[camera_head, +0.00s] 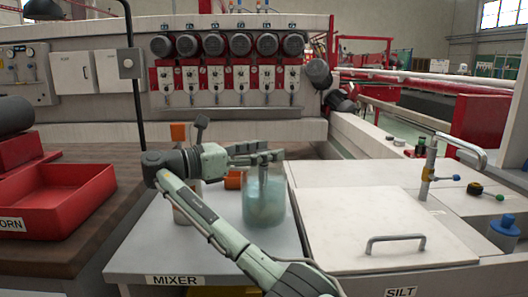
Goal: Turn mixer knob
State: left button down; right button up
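A table labelled MIXER (130,255) stands in the middle foreground. On it is a glass jar (265,205) with cloudy bluish liquid. My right gripper (272,152) is just above the jar's mouth, with its fingers pointing right. The fingers look apart with nothing visible between them. I cannot tell whether it touches the jar's rim. A beige upright part (187,208) stands left of the jar, partly behind my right arm. I cannot pick out the mixer knob for certain; my gripper and arm cover part of the mixer. My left gripper is out of view.
A red tray (62,208) sits on a brown bench at left. A white lidded box labelled SILT (345,225), with a metal handle (395,240), stands right of the mixer table. A tap (430,165) rises behind it. The edger's motors (240,45) line the back.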

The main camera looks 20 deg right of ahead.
jog(key=s+a, duration=0.1)
jog(key=a, duration=0.6)
jog(key=shift+s+a, duration=0.15)
jog(key=shift+a, duration=0.1)
